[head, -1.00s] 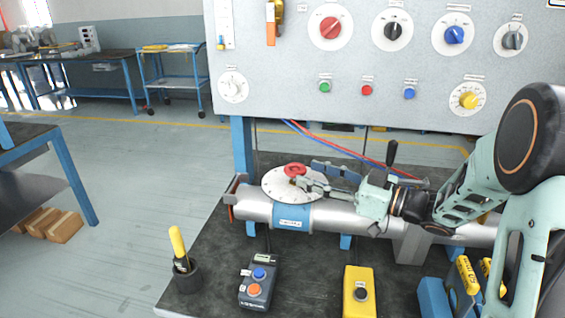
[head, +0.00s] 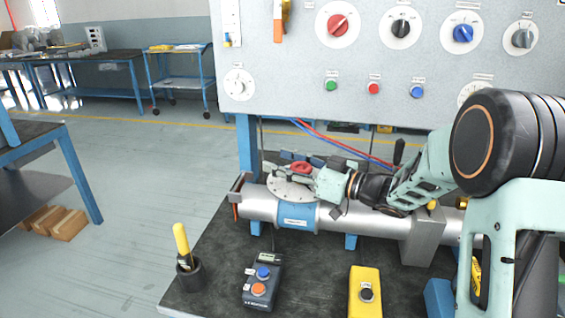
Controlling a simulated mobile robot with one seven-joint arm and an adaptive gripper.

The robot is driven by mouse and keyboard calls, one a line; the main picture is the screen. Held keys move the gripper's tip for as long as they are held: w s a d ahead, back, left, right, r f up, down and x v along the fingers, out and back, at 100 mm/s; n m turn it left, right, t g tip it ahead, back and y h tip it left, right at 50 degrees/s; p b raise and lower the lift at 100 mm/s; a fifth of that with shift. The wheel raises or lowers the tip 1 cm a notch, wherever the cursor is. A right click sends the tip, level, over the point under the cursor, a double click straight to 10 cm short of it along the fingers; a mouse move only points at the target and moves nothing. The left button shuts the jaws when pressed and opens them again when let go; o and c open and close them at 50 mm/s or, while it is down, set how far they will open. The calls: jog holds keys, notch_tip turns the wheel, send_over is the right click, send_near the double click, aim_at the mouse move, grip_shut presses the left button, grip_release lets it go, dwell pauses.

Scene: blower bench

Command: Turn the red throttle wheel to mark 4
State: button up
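A small red wheel (head: 301,167) sits on a pale round dial plate (head: 283,190) on top of the silver pipe (head: 345,219). My gripper (head: 287,165) comes in from the right, low over the plate. Its fingers lie on the far and near sides of the red wheel, which shows between them. I cannot tell whether the fingers touch the wheel or have closed on it. The plate's marks are too small to read, and the gripper covers part of the plate.
Above stands a grey panel (head: 290,85) with knobs and buttons, including a red knob (head: 338,24). On the bench are a black control box (head: 262,282), a yellow box (head: 365,293) and a cup (head: 190,276) with a yellow-handled tool. Open floor lies left.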

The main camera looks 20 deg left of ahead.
jog(key=c, duration=1.1)
jog(key=shift+f, duration=0.1)
jog(key=shift+c, duration=0.2)
